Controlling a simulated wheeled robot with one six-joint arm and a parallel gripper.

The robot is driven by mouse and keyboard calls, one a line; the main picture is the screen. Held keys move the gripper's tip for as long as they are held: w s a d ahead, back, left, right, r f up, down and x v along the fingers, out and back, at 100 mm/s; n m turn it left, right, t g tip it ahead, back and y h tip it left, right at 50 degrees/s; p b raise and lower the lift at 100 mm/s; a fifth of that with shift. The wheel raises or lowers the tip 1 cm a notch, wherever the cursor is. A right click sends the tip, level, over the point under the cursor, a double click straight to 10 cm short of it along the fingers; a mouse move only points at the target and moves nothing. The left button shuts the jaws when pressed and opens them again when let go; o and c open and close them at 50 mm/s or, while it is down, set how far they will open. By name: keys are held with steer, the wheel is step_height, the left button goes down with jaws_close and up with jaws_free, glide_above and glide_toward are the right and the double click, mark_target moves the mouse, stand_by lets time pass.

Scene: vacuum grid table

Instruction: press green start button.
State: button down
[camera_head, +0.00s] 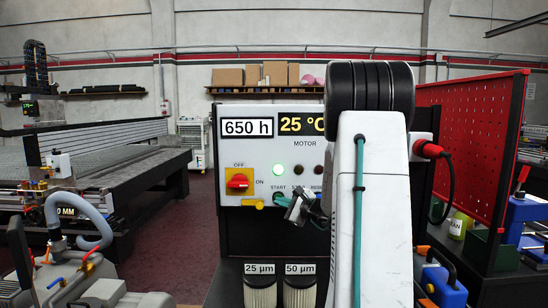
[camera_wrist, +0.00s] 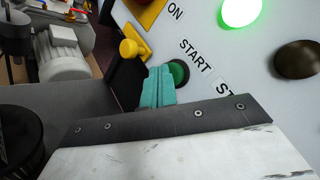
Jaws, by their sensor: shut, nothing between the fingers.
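The green start button (camera_wrist: 180,71) is a dark green round button in a dark ring beside the START label, low on the control panel (camera_head: 225,156). In the wrist view, the teal fingers of my gripper (camera_wrist: 158,86) are shut and empty. Their tips lie just beside the button and overlap its left edge. In the head view, my gripper (camera_head: 296,208) is in front of the panel's lower part, and the start button (camera_head: 279,197) shows just to its upper left. I cannot tell whether the tips touch the button.
A lit green lamp (camera_head: 279,169) is above the START label. A red switch (camera_head: 238,182) on a yellow plate is to the left, with a yellow knob (camera_wrist: 130,48) below it. Two filter canisters (camera_head: 260,288) (camera_head: 300,289) stand below the panel.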

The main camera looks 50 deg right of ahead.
steer(key=s+a, duration=0.4)
steer(key=shift+a, duration=0.25)
steer(key=shift+w, duration=0.1)
stand_by(0.8)
